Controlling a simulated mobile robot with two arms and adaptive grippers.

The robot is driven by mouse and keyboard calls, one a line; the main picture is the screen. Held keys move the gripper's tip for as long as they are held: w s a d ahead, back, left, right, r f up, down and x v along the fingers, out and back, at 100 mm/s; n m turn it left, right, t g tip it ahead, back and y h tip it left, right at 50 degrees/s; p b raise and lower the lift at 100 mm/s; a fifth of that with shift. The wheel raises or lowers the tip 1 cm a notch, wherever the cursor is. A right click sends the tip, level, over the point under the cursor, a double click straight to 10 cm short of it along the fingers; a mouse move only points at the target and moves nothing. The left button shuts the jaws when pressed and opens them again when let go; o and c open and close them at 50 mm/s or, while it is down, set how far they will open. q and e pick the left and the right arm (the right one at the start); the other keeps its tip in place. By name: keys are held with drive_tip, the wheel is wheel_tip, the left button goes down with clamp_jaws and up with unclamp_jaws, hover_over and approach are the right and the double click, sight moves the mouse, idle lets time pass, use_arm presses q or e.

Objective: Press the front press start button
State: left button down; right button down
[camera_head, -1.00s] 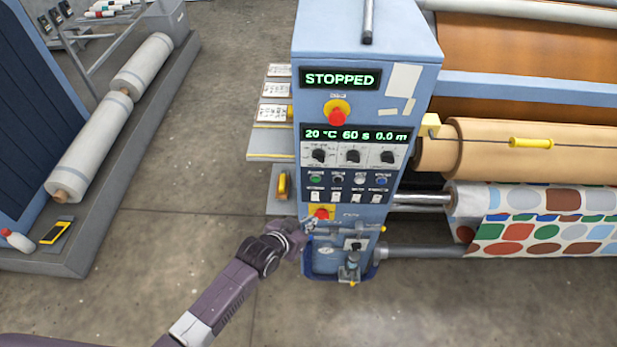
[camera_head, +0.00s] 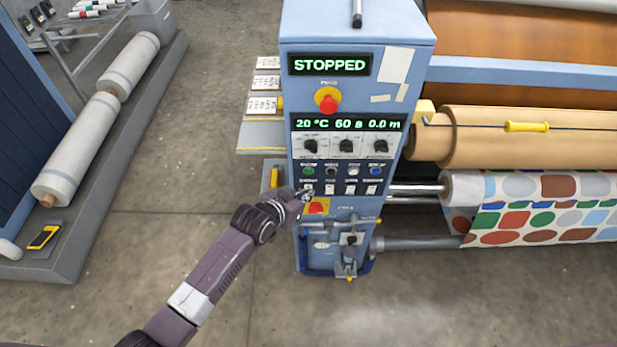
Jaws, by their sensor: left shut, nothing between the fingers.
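The blue control cabinet (camera_head: 345,60) stands in the middle, with a display (camera_head: 329,65) reading STOPPED. A row of small round buttons crosses its front: green (camera_head: 308,170), black (camera_head: 331,171), white (camera_head: 352,171) and blue (camera_head: 374,172). Their labels are too small to read, so I cannot tell which is the press start button. My left gripper (camera_head: 307,194) is shut and empty, its tips just below the green button and over the lower switch row. I cannot tell whether it touches the panel. My right gripper is not in view.
A red stop button on yellow (camera_head: 327,101) sits above a second display (camera_head: 349,124) and three black knobs. Another red button (camera_head: 316,207) is right beside my gripper. A bracket (camera_head: 340,238) juts out lower down.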

sight(308, 172)
use_arm(q)
drive_tip(key=w+b, duration=0.1)
drive_tip(key=w, duration=0.3)
drive_tip(key=shift+b, duration=0.35)
idle(1.0)
drive_tip(key=shift+w, duration=0.1)
drive_tip(key=shift+w, duration=0.3)
